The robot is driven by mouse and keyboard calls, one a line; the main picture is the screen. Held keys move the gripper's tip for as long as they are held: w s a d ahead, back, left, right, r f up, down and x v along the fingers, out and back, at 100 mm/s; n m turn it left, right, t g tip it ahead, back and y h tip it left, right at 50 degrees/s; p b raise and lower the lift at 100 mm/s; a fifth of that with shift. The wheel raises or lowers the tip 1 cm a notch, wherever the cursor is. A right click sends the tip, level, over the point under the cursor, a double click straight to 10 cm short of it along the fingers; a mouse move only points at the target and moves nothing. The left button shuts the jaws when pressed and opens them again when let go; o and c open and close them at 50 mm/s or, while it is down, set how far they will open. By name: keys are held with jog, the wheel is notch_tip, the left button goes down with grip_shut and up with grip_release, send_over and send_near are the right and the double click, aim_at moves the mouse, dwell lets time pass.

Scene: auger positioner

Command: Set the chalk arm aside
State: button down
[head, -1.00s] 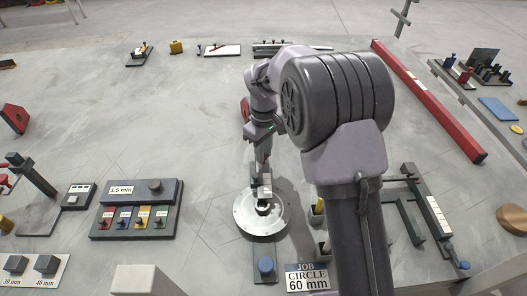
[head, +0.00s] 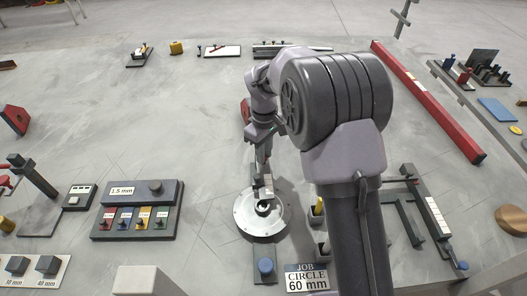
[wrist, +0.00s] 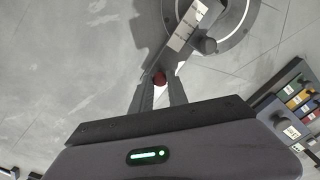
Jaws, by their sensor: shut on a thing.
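My gripper (wrist: 160,88) is shut on a small dark red grip (wrist: 159,78), seen between the fingertips in the wrist view. A grey bar with a pale labelled block, which looks like the chalk arm (wrist: 187,32), runs up from there and overlaps the round metal disc (wrist: 236,42). In the head view my gripper (head: 262,168) points down just behind the disc (head: 245,224). The pale block of the chalk arm (head: 264,193) shows over the disc's back and middle. I cannot tell whether it touches the disc.
A rack with coloured tabs (head: 136,221) stands left of the disc. Dark holders (head: 318,215) stand close on the right. The table behind and left of the disc is largely clear.

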jog(key=n+p, duration=0.1)
jog(key=p, duration=0.1)
jog(key=d+n+p, duration=0.1)
jog(key=p, duration=0.1)
jog(key=shift+w+r+n, duration=0.2)
jog(key=shift+r+n, duration=0.15)
jog(key=shift+n, duration=0.05)
jog(key=shift+w+d+f+n+p, duration=0.1)
jog(key=shift+w+d+n+p, duration=0.35)
jog(key=shift+n+p, duration=1.4)
jog(key=shift+w+d+f+n+p, duration=0.15)
jog(key=shift+w+n+p, duration=0.65)
jog(key=shift+n+p, duration=1.05)
jog(key=shift+w+d+n+p, duration=0.3)
jog(key=shift+w+n+p, duration=0.3)
jog(key=shift+n+p, duration=1.25)
jog(key=shift+w+n, duration=0.1)
jog(key=shift+n, duration=0.35)
jog(key=c, duration=1.3)
grip_release()
jog(key=shift+f, duration=0.1)
